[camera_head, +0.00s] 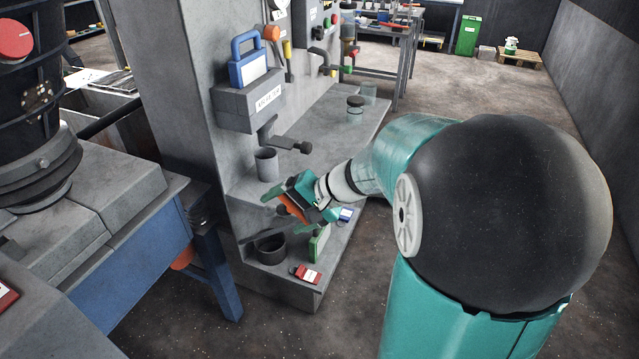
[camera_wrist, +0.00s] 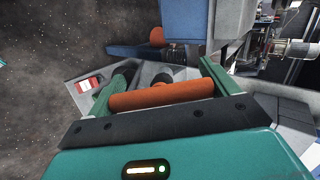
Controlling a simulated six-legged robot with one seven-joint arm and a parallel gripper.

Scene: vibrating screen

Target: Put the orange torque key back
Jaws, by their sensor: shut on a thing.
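The orange torque key (camera_head: 291,207) is held between the jaws of my gripper (camera_head: 284,208), in front of the grey stand (camera_head: 176,100). In the wrist view the key shows as an orange bar (camera_wrist: 160,95) lying crosswise between the green fingers of my gripper (camera_wrist: 168,68). The rest of the key is hidden or too small to make out. My gripper is below and right of a grey cup (camera_head: 266,164) and above the stand's low ledge. I cannot tell which holder belongs to the key.
On the low ledge are a dark round cup (camera_head: 270,250), a green plate (camera_head: 318,244) and a red-and-white tag (camera_head: 306,274). A grey box (camera_head: 240,105) with a blue padlock (camera_head: 249,69) juts out above. A blue-framed machine (camera_head: 140,255) stands left. Open floor lies right.

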